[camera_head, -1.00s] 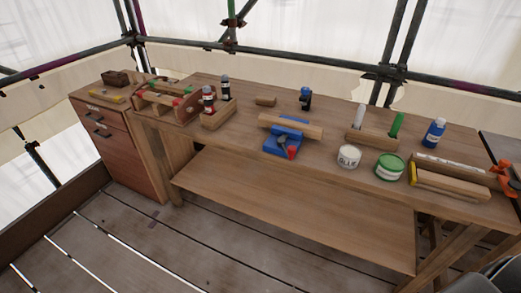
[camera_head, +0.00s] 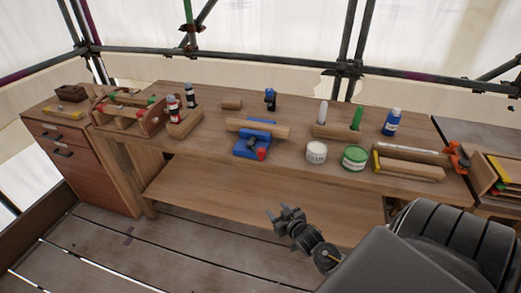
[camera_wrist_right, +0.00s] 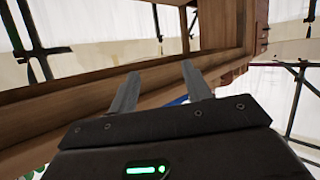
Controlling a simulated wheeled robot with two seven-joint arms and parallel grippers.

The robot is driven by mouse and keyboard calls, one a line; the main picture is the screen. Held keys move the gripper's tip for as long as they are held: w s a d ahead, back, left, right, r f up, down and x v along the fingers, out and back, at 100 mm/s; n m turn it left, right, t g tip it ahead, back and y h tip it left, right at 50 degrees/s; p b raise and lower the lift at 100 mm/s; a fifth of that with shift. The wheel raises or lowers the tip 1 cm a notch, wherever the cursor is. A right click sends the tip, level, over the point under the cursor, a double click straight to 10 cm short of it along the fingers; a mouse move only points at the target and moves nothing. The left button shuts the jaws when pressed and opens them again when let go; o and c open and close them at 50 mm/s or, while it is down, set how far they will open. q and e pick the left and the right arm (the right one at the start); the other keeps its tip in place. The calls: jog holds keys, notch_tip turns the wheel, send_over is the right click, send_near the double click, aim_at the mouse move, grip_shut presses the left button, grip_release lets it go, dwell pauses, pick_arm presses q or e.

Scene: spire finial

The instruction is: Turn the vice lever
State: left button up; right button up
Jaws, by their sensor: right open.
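The blue vice (camera_head: 252,146) stands on the workbench near its front edge, with a wooden bar (camera_head: 258,129) lying across its top. A red part (camera_head: 261,153), which looks like the lever end, shows at its front right. My right gripper (camera_head: 280,213) is in front of and below the benchtop, apart from the vice. Its two fingers (camera_wrist_right: 160,88) are spread with nothing between them in the right wrist view. A small bit of blue shows beyond the fingers there, mostly hidden. My left gripper is not in view.
On the workbench (camera_head: 200,147), a glue pot (camera_head: 316,153) and a green tin (camera_head: 354,158) stand right of the vice. A block with two bottles (camera_head: 184,122) is to the left. A lower shelf (camera_head: 260,200) lies under the benchtop, close to my right gripper.

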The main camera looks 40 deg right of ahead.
aim_at(264, 154)
notch_tip(264, 154, up, 19)
jog(key=w+t, duration=0.2)
jog(key=t, duration=0.2)
jog(key=w+d, duration=0.1)
jog(key=w, duration=0.2)
jog(key=w+p, duration=0.1)
jog(key=w, duration=0.3)
jog(key=w+d+p, duration=0.1)
jog(key=w, duration=0.3)
jog(key=shift+d+r, duration=0.1)
jog(key=shift+d, duration=0.25)
jog(key=shift+s, duration=0.1)
grip_shut()
